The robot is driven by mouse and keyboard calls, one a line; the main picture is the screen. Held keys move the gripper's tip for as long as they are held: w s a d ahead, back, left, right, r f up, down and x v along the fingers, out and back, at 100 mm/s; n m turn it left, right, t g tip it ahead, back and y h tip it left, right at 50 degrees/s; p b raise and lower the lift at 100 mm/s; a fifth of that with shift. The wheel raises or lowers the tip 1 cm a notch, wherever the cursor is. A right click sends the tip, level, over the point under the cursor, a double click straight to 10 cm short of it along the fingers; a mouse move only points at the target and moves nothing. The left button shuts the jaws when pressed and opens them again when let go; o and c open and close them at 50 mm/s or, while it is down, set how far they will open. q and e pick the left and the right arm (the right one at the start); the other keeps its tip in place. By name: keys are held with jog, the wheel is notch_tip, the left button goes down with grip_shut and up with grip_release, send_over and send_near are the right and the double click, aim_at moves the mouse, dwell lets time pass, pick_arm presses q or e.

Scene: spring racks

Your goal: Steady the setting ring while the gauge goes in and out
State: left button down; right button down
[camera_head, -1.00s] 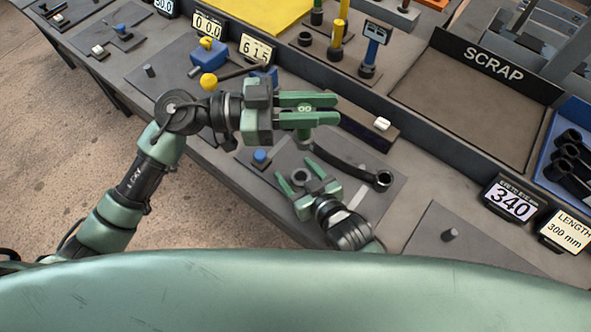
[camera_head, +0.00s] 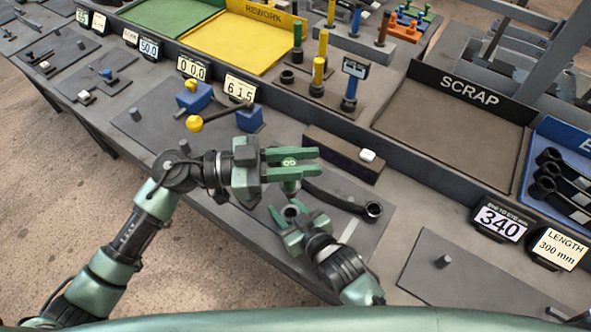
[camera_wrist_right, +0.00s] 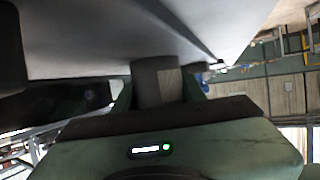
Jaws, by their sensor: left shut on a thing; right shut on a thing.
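My right gripper (camera_head: 287,208) is shut on the grey setting ring, with one finger on each side. In the right wrist view, the ring appears as a grey cylinder (camera_wrist_right: 157,84) between the fingers. The left gripper partly covers the work mat behind the gauge.
A dark rod with an eye end (camera_head: 373,209) lies right of the ring. Behind it is a dark block with a white piece (camera_head: 367,155). The scrap tray (camera_head: 450,125) is empty. Yellow and blue gauges (camera_head: 351,90) stand at the back.

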pick_arm(q)
notch_tip(320, 180, down, 8)
dwell(0.6)
jog(key=shift+s+f, duration=0.1)
jog(key=shift+f, duration=1.95)
dwell(3.6)
jog(key=shift+r, duration=0.1)
notch_tip(320, 180, up, 6)
dwell(1.4)
